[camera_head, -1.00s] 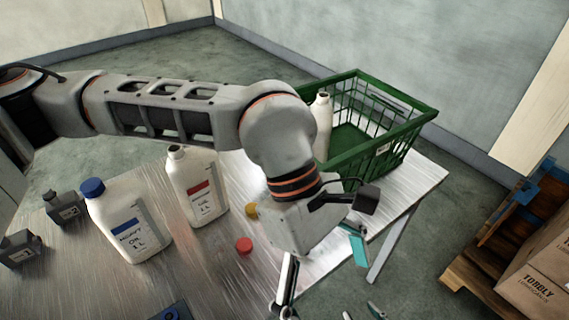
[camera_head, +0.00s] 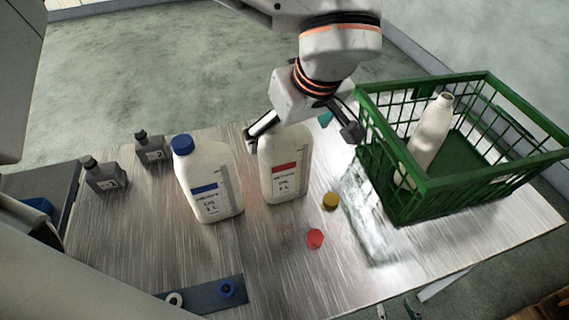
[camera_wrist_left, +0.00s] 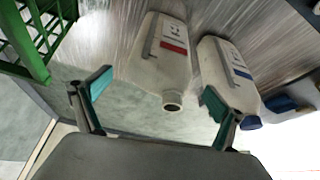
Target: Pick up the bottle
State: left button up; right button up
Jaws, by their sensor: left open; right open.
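A white bottle with a red label (camera_head: 284,180) stands upright on the metal table. A white bottle with a blue label and blue cap (camera_head: 208,185) stands to its left. My left gripper (camera_head: 291,124) is open and empty, over the top of the red-label bottle and hiding its neck in the head view. In the left wrist view its open mouth (camera_wrist_left: 172,101) lies between the spread fingers (camera_wrist_left: 158,87), and the right finger is close to the blue-label bottle (camera_wrist_left: 228,75). Another white bottle (camera_head: 428,135) leans in the green basket. My right gripper (camera_head: 397,308) is open, barely showing at the bottom edge.
The green basket (camera_head: 480,194) stands right of the bottles. A yellow cap (camera_head: 330,201) and a red cap (camera_head: 315,239) lie before them. Two small grey containers (camera_head: 104,175) (camera_head: 152,148) stand at the left. A dark strip (camera_head: 205,296) with round parts lies at the front.

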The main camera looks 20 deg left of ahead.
aim_at(287, 137)
pick_arm(q)
jog(key=x, duration=0.4)
jog(key=shift+w+a+f, duration=0.1)
jog(key=shift+w+f, duration=0.1)
jog(key=shift+f, duration=0.05)
jog(key=c, duration=1.3)
